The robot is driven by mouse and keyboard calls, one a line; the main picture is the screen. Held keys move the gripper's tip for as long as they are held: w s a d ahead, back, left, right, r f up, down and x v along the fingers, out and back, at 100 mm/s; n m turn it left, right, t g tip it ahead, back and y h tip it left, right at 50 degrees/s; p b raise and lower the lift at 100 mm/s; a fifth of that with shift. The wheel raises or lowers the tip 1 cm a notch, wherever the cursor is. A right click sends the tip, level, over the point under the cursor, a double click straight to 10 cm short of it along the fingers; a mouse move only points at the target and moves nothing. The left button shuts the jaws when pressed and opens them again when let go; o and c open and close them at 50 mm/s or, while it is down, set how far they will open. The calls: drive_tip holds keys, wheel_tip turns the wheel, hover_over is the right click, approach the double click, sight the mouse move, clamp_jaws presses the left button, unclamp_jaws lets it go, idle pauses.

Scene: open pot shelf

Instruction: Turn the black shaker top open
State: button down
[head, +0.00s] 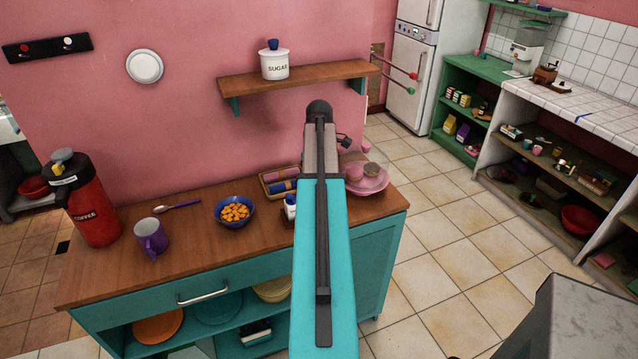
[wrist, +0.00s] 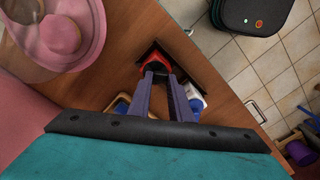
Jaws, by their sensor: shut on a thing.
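In the wrist view my gripper (wrist: 158,74) reaches down with its two purple-grey fingers close together, shut at the tips on a small thing. Red (wrist: 151,68) shows at the fingertips, apparently the shaker. Its black top cannot be made out clearly between the fingers. It stands over a dark, square tray (wrist: 203,76) on the wooden counter. A white and blue container (wrist: 195,102) is just right of the fingers; in the head view a white container (head: 290,209) shows beside my arm. My arm hides the gripper and the red thing in the head view.
A pink dish (head: 372,183) with a clear cover sits at the counter's right end. A tray of rolled cloths (head: 280,181), a blue bowl (head: 234,211), a purple mug (head: 151,238) and a red coffee flask (head: 92,205) stand along the counter (head: 190,240). A shelf (head: 245,85) hangs above.

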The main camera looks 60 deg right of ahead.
drive_tip(key=shift+s+n, duration=0.1)
drive_tip(key=shift+n, duration=0.7)
drive_tip(key=c, duration=1.6)
unclamp_jaws()
drive_tip(key=shift+r, duration=0.15)
drive_tip(key=shift+r+b, duration=1.7)
drive_tip(key=shift+r, duration=5.05)
